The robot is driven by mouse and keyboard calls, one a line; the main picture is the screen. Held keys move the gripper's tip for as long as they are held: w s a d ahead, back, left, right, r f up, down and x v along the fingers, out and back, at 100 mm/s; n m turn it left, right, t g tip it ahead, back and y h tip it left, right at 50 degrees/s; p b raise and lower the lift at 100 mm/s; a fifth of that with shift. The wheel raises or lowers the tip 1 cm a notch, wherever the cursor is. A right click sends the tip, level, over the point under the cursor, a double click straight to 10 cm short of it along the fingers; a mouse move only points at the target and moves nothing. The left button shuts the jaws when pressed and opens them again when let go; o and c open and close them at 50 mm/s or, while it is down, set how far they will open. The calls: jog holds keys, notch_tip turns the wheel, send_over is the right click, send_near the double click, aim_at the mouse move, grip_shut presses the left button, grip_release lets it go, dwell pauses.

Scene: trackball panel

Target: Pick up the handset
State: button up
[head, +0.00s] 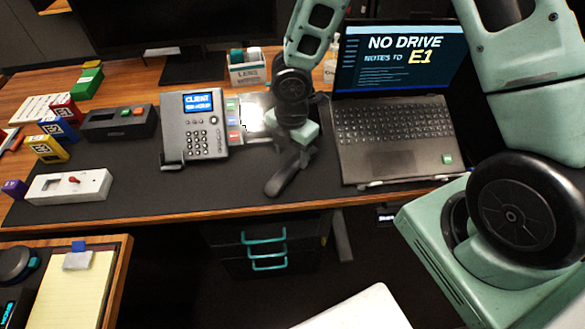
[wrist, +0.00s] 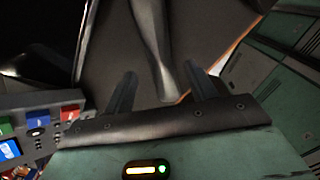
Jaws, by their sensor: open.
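The dark grey handset (head: 283,178) lies on the black desk mat near the front edge, to the right of the desk phone (head: 205,128). My gripper (head: 291,150) is over its far end, pointing down, and hides part of it. In the wrist view the handset (wrist: 157,45) runs lengthwise between the two open fingers of my gripper (wrist: 163,92), with a finger on each side. The fingers look clear of it. Its end near the palm is partly hidden.
An open laptop (head: 395,135) stands close on the right. Bare mat (head: 180,190) lies front left. The desk's front edge (head: 230,212) is near.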

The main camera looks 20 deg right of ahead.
aim_at(293, 164)
notch_tip(293, 164, down, 5)
jog(key=shift+d+f+b, duration=0.1)
jog(key=shift+d+b, duration=0.05)
jog(key=shift+b, duration=0.25)
grip_shut()
